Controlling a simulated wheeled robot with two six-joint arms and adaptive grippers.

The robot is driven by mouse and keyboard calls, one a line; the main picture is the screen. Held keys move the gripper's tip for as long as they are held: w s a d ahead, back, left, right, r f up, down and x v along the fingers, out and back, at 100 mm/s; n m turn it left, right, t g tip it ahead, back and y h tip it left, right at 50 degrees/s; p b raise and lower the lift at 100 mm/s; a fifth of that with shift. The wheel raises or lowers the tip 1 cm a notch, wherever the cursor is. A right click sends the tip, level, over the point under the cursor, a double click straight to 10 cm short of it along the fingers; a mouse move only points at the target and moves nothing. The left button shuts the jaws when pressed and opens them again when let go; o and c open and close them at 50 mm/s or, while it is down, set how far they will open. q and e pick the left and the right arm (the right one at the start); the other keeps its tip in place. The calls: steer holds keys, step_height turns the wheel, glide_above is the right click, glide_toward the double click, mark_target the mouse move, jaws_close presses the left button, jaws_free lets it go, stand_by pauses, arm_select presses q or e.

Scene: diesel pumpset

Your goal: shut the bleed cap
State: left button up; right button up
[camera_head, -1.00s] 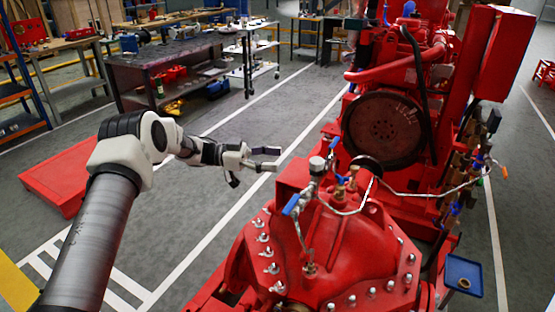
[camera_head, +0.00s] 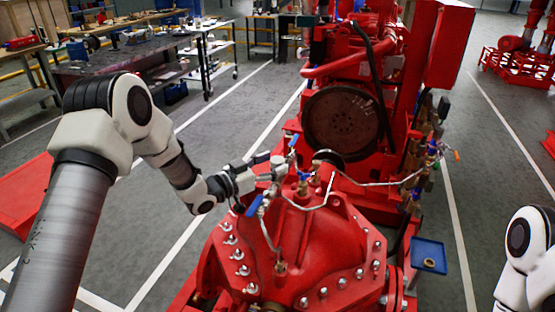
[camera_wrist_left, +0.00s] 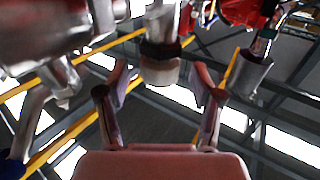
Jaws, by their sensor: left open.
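In the head view a silver cap-topped fitting (camera_head: 279,163), which I take to be the bleed cap, stands on the pipework above the red pump casing (camera_head: 310,240). My left gripper (camera_head: 259,172) reaches it from the left, its fingers close beside it. In the left wrist view a pale round cap with a dark band (camera_wrist_left: 160,66) lies between the fingertips of my left gripper (camera_wrist_left: 160,82). The fingers are open, with a gap on each side of the cap. Whether it is fully seated is not clear. My right gripper is outside the views.
Blue-handled valves (camera_head: 254,206) and thin bent pipes (camera_head: 310,203) crowd close to the fitting. Several bolts ring the casing flange. A blue tray (camera_head: 429,255) is at the right.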

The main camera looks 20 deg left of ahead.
arm_select(q)
steer(key=shift+x, duration=1)
steer(key=c, duration=1.2)
steer(key=shift+o, duration=0.2)
steer(key=shift+m+g+h, duration=0.3)
steer(key=m+g+h+b, duration=0.1)
steer(key=m+g+h, duration=0.2)
steer(key=g+h, duration=0.1)
steer(key=shift+m, duration=0.3)
steer(key=shift+r+m+g+h+b, duration=0.1)
steer(key=shift+m+g+h+b, duration=0.35)
steer(key=shift+m+g+h, duration=0.6)
steer(key=shift+g+y, duration=0.35)
steer(key=o, duration=1.2)
steer(key=shift+c, duration=0.2)
